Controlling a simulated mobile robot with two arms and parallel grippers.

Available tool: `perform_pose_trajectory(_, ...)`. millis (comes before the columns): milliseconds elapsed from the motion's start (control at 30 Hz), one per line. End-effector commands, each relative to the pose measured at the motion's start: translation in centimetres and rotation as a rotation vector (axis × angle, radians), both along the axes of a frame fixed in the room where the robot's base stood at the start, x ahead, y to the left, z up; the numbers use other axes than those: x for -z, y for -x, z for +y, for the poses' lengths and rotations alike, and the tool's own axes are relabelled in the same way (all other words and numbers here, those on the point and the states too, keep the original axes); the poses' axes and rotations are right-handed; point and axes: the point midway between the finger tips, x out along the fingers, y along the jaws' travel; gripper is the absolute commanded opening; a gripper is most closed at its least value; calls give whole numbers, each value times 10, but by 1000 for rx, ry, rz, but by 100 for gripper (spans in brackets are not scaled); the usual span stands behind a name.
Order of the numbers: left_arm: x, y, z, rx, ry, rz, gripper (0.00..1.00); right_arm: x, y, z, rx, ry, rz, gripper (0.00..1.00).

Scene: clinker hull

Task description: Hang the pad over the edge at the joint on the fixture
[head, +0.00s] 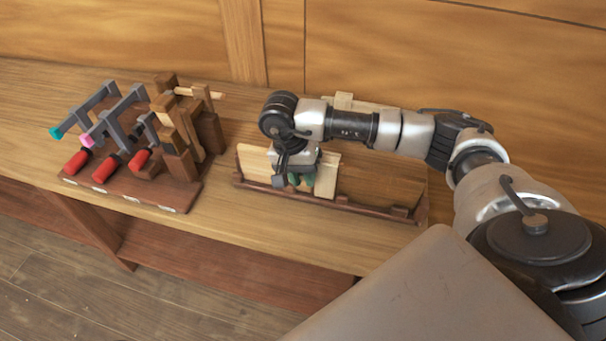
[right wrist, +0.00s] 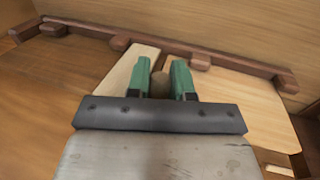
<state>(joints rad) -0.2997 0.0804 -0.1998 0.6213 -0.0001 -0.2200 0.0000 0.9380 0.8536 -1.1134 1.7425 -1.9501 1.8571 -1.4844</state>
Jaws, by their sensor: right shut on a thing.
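The fixture is a long dark wooden rail (head: 290,194) on the bench, with boards leaning in it; its rail also shows in the right wrist view (right wrist: 85,32). A pale board (right wrist: 240,105) and a browner board (right wrist: 75,75) lie either side of a narrow pale strip (right wrist: 121,82), which in the head view (head: 327,177) stands just right of my right gripper (head: 297,180). My right gripper's green fingers (right wrist: 161,80) are shut on a small brownish piece (right wrist: 160,85), seemingly the pad, mostly hidden between them, close over the boards. My left gripper is out of view.
A dark rack (head: 130,195) at the left holds clamps with red handles (head: 104,169) and several wooden pieces (head: 178,125). A pale block (head: 343,101) shows behind the fixture, partly hidden by my arm. The bench between rack and fixture is clear.

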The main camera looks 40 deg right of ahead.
Motion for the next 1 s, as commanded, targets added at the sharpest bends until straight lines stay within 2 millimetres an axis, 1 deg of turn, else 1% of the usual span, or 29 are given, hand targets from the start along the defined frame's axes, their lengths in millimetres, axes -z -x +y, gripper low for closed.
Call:
perform_pose_trajectory(367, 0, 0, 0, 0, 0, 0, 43, 0, 0, 0, 0, 0, 0, 0)
perform_pose_trajectory(867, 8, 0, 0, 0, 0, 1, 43, 5, 0, 0, 0, 0, 0, 0)
perform_pose_trajectory(900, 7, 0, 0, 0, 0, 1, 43, 5, 0, 0, 0, 0, 0, 25)
perform_pose_trajectory(1000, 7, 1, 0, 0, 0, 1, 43, 5, 0, 0, 0, 0, 0, 40)
